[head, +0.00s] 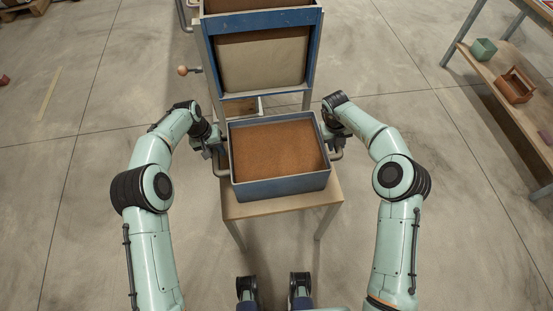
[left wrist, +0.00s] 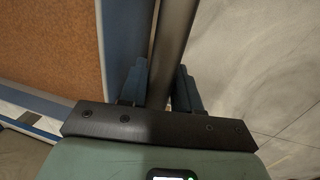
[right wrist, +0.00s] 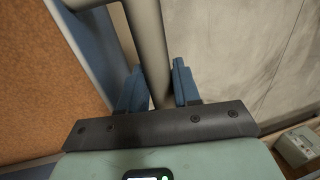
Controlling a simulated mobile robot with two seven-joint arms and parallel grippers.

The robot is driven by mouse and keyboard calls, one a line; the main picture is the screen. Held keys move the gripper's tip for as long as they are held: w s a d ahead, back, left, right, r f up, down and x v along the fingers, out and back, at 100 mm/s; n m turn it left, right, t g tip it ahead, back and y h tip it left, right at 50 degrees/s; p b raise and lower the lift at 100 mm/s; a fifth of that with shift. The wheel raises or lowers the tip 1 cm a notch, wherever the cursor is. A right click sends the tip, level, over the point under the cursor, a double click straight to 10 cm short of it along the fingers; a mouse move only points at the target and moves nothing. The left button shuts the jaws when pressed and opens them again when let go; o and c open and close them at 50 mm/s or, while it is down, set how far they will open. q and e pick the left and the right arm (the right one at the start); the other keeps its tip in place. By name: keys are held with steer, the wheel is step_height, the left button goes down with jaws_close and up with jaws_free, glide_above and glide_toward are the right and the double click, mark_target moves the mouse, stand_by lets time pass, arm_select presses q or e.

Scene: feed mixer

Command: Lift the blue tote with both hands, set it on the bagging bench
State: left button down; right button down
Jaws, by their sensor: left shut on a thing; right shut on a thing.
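The blue tote (head: 280,189) is filled with brown granular feed (head: 278,152). It is over a small wooden table (head: 285,206) in the head view; I cannot tell whether it touches the top. My left gripper (head: 212,150) is shut on the tote's left handle, a grey bar (left wrist: 172,45) between its fingers in the left wrist view. My right gripper (head: 332,136) is shut on the right handle, whose bar (right wrist: 150,45) runs between its fingers in the right wrist view. The tote looks about level. I cannot tell which surface is the bagging bench.
A blue-framed mixer or hopper (head: 262,60) stands directly behind the tote, with a ball-ended lever (head: 183,70) at its left. A wooden bench (head: 495,85) at the right holds a green box (head: 483,49) and a wooden carrier (head: 515,87).

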steer(key=shift+r, duration=0.1)
stand_by(0.3)
arm_select(q)
steer(key=shift+w+r, duration=0.25)
steer(key=shift+r, duration=0.05)
arm_select(e)
steer(key=shift+w+r, duration=0.2)
steer(key=shift+w, duration=0.05)
